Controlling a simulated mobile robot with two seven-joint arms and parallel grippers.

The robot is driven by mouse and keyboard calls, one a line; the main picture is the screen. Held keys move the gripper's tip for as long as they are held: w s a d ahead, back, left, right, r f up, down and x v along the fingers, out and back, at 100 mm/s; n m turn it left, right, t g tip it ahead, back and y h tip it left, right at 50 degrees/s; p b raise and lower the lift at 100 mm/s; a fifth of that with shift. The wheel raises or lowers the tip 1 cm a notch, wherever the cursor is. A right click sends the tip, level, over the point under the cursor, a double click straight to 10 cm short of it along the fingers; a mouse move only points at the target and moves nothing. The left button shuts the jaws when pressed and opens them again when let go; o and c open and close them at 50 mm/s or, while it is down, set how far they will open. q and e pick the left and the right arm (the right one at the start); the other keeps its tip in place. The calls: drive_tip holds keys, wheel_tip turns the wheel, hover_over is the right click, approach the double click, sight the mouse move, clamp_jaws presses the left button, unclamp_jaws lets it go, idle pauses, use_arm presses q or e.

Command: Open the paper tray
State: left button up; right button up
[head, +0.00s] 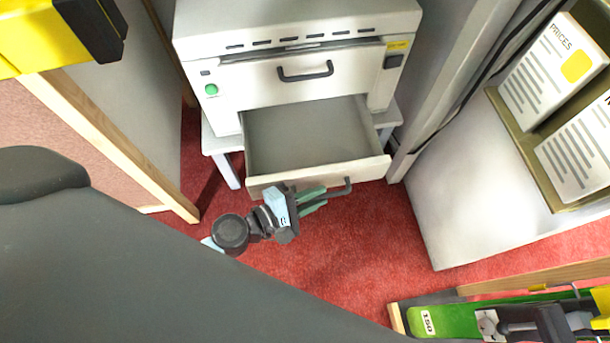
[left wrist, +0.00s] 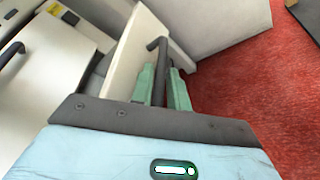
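The paper tray (head: 310,140) is a light drawer low in the front of the white machine (head: 300,75). It stands pulled well out, and its inside looks empty. A dark bar handle (head: 347,187) is on its front panel. My left gripper (head: 318,198), with green fingers, is at this handle. In the left wrist view the handle (left wrist: 157,47) runs down between the two fingers (left wrist: 161,88), which look closed on it. The tray's front panel (left wrist: 132,48) is just beyond them. My right gripper is not in view.
The machine has an upper handle (head: 305,72) and a green button (head: 211,90). A wooden-edged panel (head: 110,135) stands at left, a grey cabinet (head: 450,190) with price boards at right. A green object marked 150 (head: 440,322) lies lower right. Red carpet (head: 350,240) is clear before the tray.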

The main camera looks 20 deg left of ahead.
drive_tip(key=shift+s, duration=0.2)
use_arm(q)
drive_tip(key=v, duration=0.7)
drive_tip(key=shift+s+a+p, duration=0.25)
drive_tip(key=shift+s+p, duration=0.05)
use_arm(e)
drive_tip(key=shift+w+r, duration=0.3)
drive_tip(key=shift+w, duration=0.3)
